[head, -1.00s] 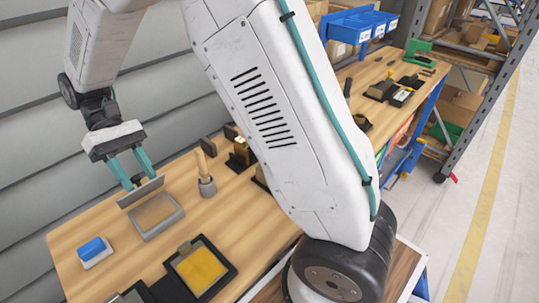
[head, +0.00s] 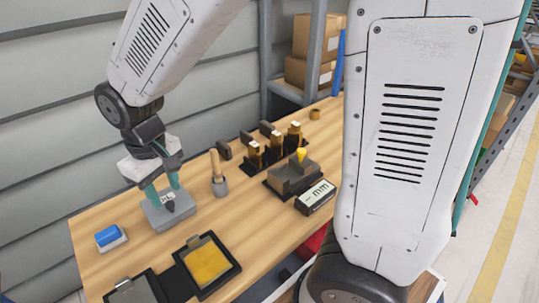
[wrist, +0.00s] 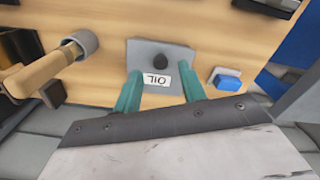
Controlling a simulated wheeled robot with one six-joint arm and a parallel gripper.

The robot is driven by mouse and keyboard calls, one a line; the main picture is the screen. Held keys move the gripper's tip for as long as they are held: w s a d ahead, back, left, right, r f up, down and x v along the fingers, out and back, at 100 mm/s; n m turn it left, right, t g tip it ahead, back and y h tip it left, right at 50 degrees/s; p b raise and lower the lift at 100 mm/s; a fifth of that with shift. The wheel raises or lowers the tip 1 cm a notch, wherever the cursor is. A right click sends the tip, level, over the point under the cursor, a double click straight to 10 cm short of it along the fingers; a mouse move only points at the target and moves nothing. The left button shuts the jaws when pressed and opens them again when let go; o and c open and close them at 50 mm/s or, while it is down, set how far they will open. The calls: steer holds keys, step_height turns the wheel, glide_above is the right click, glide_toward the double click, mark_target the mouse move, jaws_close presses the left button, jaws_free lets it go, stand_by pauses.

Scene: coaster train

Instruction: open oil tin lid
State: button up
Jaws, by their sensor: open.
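The oil tin (head: 158,221) is a low grey box on the wooden bench. Its flat grey lid (wrist: 143,48) lies on top, with a dark round knob (wrist: 163,62) and a white label reading OIL, upside down in the wrist view. My gripper (head: 167,194) is directly over the tin. Its two teal fingers are apart, and in the wrist view my gripper (wrist: 162,76) shows the knob between and just beyond the fingertips, not clasped. The inside of the tin is hidden by the lid.
A blue block on a white base (head: 109,237) stands left of the tin. A grey cup with a wooden-handled tool (head: 219,184) stands to the right. A dark tray with a yellow pad (head: 207,262) lies in front. Bare bench surrounds the tin.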

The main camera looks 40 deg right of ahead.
mark_target(169, 203)
step_height(169, 203, up, 5)
steer(key=shift+r, duration=0.1)
steer(key=s+d+r+m, duration=0.2)
steer(key=s+d+r, duration=0.1)
steer(key=s+d, duration=0.4)
steer(key=s+d+r+m+t, duration=0.1)
steer(key=s+d+r+m, duration=0.1)
steer(key=s+d, duration=0.5)
steer(key=s+r, duration=0.1)
steer(key=s, duration=0.2)
steer(key=shift+d, duration=0.35)
